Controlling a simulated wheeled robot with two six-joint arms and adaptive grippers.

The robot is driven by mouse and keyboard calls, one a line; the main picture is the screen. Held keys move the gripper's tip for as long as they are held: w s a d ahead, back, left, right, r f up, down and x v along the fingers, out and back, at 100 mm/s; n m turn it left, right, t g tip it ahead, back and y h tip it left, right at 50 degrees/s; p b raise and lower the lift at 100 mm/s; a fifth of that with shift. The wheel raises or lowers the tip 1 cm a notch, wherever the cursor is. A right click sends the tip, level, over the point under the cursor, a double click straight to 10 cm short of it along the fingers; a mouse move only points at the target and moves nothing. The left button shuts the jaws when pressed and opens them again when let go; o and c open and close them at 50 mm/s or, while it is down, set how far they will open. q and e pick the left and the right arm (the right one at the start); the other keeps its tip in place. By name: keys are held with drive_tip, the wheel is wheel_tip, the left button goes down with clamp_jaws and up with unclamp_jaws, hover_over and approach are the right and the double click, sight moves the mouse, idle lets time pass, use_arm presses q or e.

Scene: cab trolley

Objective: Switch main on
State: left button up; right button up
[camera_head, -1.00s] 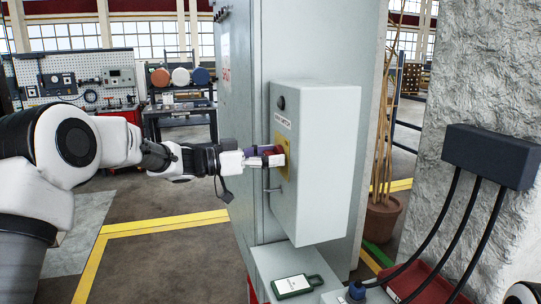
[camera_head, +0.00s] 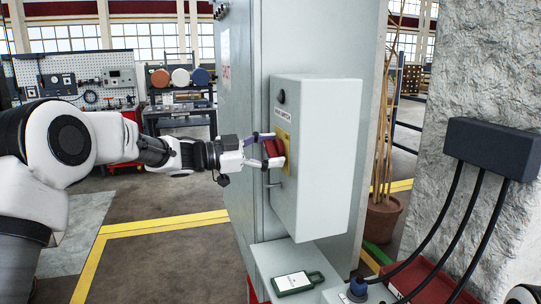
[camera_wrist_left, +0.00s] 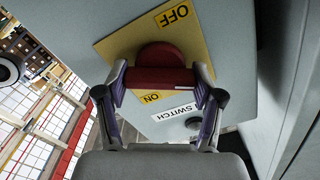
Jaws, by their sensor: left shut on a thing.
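The main switch is a red handle (camera_head: 274,148) on a yellow plate (camera_head: 283,139) on the side of a grey switch box (camera_head: 318,160). In the left wrist view, the red handle (camera_wrist_left: 160,78) lies across the picture in front of a round red hub. The plate (camera_wrist_left: 125,43) carries an OFF label (camera_wrist_left: 173,15) above the handle and an ON label (camera_wrist_left: 151,97) below it. My left gripper (camera_head: 267,149) is shut on the handle, one finger at each end; it also shows in the left wrist view (camera_wrist_left: 160,80). My right gripper is out of view.
The switch box is fixed to a tall grey cabinet (camera_head: 250,60). A ledge (camera_head: 275,262) below it carries a green-edged tag (camera_head: 294,283). A dark junction box (camera_head: 490,148) with black cables is at right. The floor left of the cabinet is clear.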

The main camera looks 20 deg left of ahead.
use_arm(q)
drive_tip(key=m+b, duration=0.2)
drive_tip(key=m, duration=0.1)
drive_tip(key=shift+m, duration=0.4)
drive_tip(key=m+b, duration=0.2)
drive_tip(key=shift+s+f+m, duration=0.1)
drive_tip(key=shift+f+m, duration=0.05)
drive_tip(key=shift+m, duration=0.25)
drive_tip(key=m+b, duration=0.4)
drive_tip(key=m, duration=0.1)
drive_tip(key=shift+m, duration=0.3)
drive_tip(key=shift+d+b, duration=0.1)
drive_tip(key=shift+b, duration=0.2)
drive_tip(key=o, duration=1.2)
drive_tip(key=shift+c, duration=0.2)
